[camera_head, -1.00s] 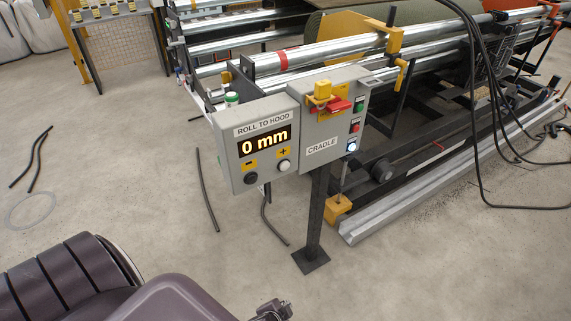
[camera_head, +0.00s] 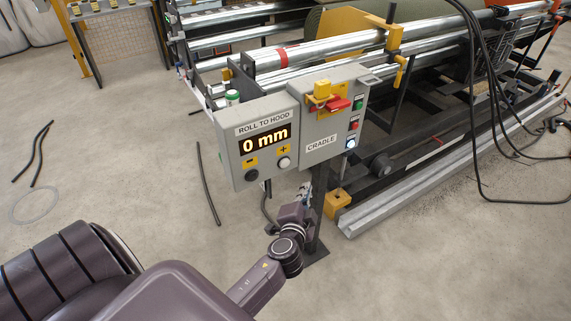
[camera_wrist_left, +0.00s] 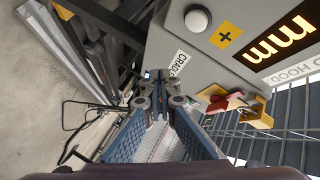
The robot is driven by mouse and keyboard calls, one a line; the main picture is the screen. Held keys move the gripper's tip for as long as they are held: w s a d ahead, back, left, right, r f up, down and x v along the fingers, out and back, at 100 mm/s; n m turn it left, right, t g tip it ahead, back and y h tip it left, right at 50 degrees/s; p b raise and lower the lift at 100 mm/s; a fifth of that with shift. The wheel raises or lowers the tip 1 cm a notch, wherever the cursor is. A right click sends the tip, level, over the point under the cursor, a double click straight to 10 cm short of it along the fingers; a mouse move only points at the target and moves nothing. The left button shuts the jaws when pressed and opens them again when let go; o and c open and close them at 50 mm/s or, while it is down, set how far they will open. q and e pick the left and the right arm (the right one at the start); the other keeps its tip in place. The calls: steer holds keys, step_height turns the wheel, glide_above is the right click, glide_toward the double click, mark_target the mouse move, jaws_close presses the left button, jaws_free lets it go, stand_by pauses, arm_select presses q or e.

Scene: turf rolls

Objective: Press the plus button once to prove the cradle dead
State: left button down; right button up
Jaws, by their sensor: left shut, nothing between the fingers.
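The grey "ROLL TO HOOD" panel (camera_head: 222,147) stands on a post and its display (camera_head: 265,140) reads 0 mm. The white plus button (camera_head: 284,163) sits under the yellow plus label, right of the black minus button (camera_head: 251,175). The plus button also shows at the top of the left wrist view (camera_wrist_left: 197,19), with its plus label (camera_wrist_left: 226,35) beside it. My left gripper (camera_head: 305,191) is just below the panel, apart from the button in the picture. Its fingers meet, shut and empty, in the left wrist view (camera_wrist_left: 160,97). My right gripper is out of view.
The "CRADLE" box (camera_head: 321,146) adjoins the panel, with a red handle (camera_head: 338,105), a yellow lock piece (camera_head: 322,91) and a lit white lamp (camera_head: 351,144). The post (camera_head: 320,185) stands beside my gripper. Metal rollers and a rail lie behind; floor at left is mostly clear.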

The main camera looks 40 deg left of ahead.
mark_target(290, 163)
arm_select(q)
steer(key=w+a, duration=0.3)
steer(key=a, duration=0.5)
steer(key=shift+w+p, duration=0.2)
steer(key=shift+p, duration=0.25)
steer(key=shift+a, duration=0.15)
stand_by(1.1)
steer(key=shift+w+a, duration=0.15)
steer(key=shift+a, duration=0.15)
steer(key=shift+w+a, duration=0.15)
steer(key=shift+a, duration=0.3)
stand_by(0.7)
stand_by(0.3)
steer(key=shift+s+d, duration=0.35)
steer(key=shift+d, duration=0.45)
